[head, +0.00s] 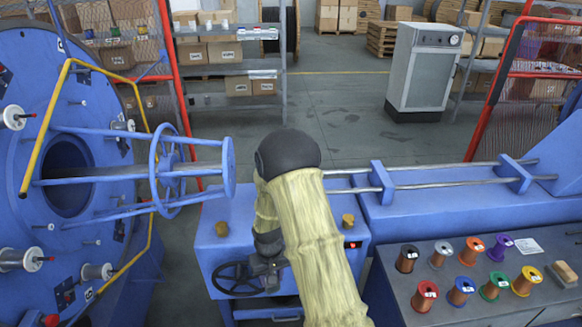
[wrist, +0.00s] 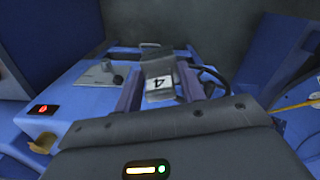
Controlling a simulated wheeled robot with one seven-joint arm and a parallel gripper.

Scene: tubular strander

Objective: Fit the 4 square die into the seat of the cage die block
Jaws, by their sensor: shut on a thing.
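My gripper (wrist: 160,68) is shut on the 4 square die (wrist: 160,86), a grey piece with a white label reading 4, seen between the two fingers in the wrist view. In the head view my arm covers the die, and only the dark end of my gripper (head: 268,268) shows, low by the blue cabinet front. The cage die block cannot be made out for certain, nor its seat. A grey plate with a small raised part (wrist: 102,74) lies on the blue top, left of the fingers in the wrist view. I cannot tell whether the die touches anything.
A black handwheel (head: 238,280) is on the blue cabinet (head: 212,250), close to my gripper. Brass knobs (head: 222,229) and a red button (head: 352,245) are near. The blue cage (head: 192,170) is left; rods (head: 440,184) and coloured spools (head: 462,290) are right.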

